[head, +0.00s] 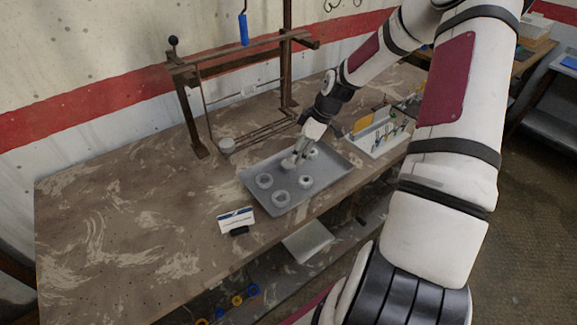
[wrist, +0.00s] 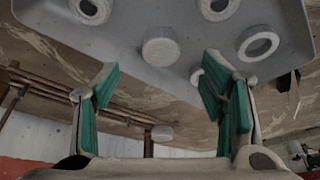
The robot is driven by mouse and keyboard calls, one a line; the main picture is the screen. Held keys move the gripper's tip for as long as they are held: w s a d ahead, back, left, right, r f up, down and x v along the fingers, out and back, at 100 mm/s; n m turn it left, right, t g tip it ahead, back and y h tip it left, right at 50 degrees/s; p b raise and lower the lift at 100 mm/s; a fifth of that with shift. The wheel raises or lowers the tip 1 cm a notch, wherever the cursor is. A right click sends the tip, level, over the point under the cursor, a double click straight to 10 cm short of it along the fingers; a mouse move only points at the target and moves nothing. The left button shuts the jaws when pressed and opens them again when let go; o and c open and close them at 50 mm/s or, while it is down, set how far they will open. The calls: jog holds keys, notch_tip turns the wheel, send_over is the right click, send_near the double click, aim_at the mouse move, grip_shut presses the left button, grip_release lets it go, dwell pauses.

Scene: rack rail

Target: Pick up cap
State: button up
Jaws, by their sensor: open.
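A white round cap (wrist: 160,45) with a solid top sits on the grey tray (wrist: 120,30). It lies ahead of my fingertips, roughly centred between them. My gripper (wrist: 157,68) is open, with green pads on both fingers and nothing between them. In the head view my gripper (head: 299,153) reaches down over the far part of the tray (head: 325,189). The cap (head: 288,164) is beside the fingertips there and partly hard to make out. I cannot tell whether a finger touches it.
Several white rings, including one (head: 264,181) at the tray's left, share the tray. A metal rail frame (head: 195,110) stands behind, with a small white cylinder (head: 227,146) near it. The left worktop is clear.

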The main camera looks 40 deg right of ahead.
aim_at(289, 166)
jog(key=shift+x, duration=3.05)
jog(key=shift+s, duration=0.1)
jog(key=shift+a, duration=0.1)
jog(key=c, duration=1.2)
